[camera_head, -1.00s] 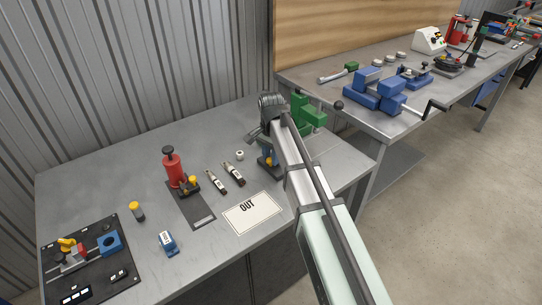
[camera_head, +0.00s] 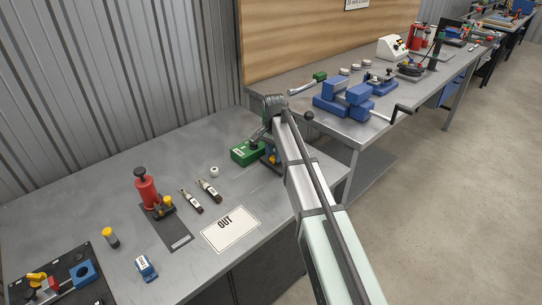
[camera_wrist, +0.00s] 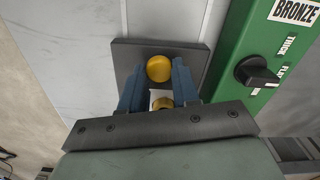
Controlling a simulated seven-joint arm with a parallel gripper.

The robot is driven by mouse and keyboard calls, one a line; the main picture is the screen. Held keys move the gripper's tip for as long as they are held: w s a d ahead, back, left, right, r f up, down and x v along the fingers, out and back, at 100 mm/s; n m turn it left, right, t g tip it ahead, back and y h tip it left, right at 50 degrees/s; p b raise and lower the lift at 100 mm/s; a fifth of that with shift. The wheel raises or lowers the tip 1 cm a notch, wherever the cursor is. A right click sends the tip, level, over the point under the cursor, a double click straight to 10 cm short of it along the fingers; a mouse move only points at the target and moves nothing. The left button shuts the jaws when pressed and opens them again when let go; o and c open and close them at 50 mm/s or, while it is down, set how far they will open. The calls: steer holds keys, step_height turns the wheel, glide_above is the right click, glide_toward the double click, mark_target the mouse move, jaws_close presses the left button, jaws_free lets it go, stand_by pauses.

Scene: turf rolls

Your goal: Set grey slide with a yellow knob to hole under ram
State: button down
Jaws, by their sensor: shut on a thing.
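The grey slide (camera_wrist: 192,54) shows in the wrist view as a dark flat plate beside the green machine (camera_wrist: 236,45). Its round yellow knob (camera_wrist: 159,68) stands between my blue fingers. My gripper (camera_wrist: 159,80) is shut on this knob. A small brass-coloured round part (camera_wrist: 162,103) on a pale block shows nearer the camera between the fingers. In the head view my gripper (camera_head: 271,158) is low at the bench's right end, beside the green machine (camera_head: 247,152), which my arm partly covers. I cannot make out the ram or the hole under it.
The machine carries a BRONZE label (camera_wrist: 296,11) and a black selector knob (camera_wrist: 257,74). A blue vise (camera_head: 343,98) stands on the back bench.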

steer(key=c, duration=0.8)
jaws_free()
step_height(320, 180, up, 14)
steer(key=shift+f, duration=0.1)
